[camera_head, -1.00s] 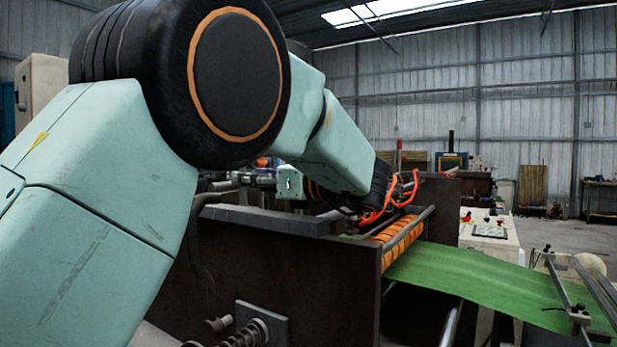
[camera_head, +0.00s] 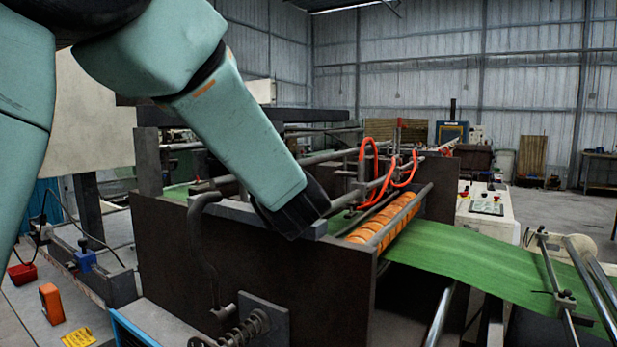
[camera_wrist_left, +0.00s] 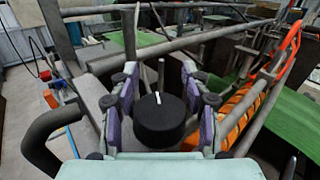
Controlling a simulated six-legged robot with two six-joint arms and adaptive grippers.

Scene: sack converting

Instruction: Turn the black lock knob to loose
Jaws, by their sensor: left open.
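The black lock knob (camera_wrist_left: 160,125) shows in the left wrist view as a round black cap with a short white line on top. My left gripper (camera_wrist_left: 158,88) is open, with one purple-padded finger on each side of the knob. A gap shows on both sides near the knob's top; I cannot tell whether the pads touch it lower down. In the head view my left arm comes down over the dark side plate of the machine and hides the knob and fingers. My right gripper is not in view.
A bent grey pipe (camera_head: 205,240) stands left of my wrist. Orange hoses (camera_head: 365,170) and an orange-wrapped roller (camera_head: 385,222) lie right of it. Green web (camera_head: 470,268) runs off to the right. Grey bars (camera_wrist_left: 180,45) cross beyond the fingers.

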